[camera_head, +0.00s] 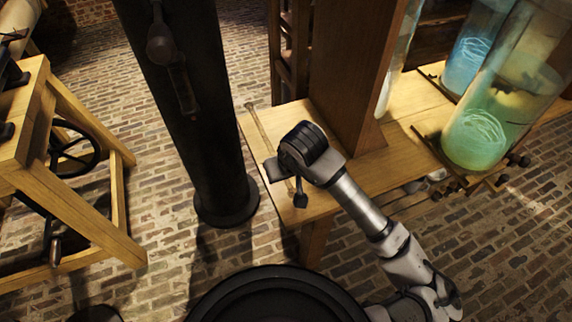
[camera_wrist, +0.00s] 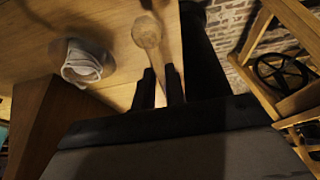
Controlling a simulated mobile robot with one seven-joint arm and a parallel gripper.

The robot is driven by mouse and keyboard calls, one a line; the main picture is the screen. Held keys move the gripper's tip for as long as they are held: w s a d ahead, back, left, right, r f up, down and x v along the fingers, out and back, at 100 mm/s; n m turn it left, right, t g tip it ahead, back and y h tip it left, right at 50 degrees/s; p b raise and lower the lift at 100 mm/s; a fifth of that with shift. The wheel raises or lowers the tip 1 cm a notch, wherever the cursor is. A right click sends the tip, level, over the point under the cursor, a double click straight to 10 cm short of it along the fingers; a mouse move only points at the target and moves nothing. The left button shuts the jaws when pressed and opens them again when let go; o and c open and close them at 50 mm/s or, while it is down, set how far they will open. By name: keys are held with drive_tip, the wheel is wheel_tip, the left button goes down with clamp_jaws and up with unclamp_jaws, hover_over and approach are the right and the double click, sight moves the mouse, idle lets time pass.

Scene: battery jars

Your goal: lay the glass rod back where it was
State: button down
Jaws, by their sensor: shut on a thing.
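The glass rod (camera_head: 261,128) is a thin pale stick at the left end of the wooden bench (camera_head: 345,174) in the head view. Its rounded, knob-like end (camera_wrist: 147,32) shows in the wrist view. My gripper (camera_head: 286,184) is over the bench's near left corner, shut on the rod. In the wrist view its two dark fingers (camera_wrist: 161,88) stand on either side of the rod. The rod lies along the bench's left edge; I cannot tell whether it touches the top. Its near part is mostly hidden by my gripper.
A thick wooden post (camera_head: 349,70) rises from the bench right of my gripper. Glass jars, one green (camera_head: 490,120) and one blue (camera_head: 470,55), stand farther right. A crumpled greyish thing (camera_wrist: 82,64) sits on the bench.

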wheel_tip(320, 180, down, 3)
drive_tip(key=shift+r+b, duration=0.2)
drive_tip(key=shift+b, duration=0.35)
wheel_tip(320, 180, down, 3)
drive_tip(key=b, duration=0.5)
drive_tip(key=shift+r, duration=0.1)
drive_tip(key=c, duration=1.4)
unclamp_jaws()
drive_tip(key=shift+o, duration=0.2)
drive_tip(key=shift+r, duration=0.1)
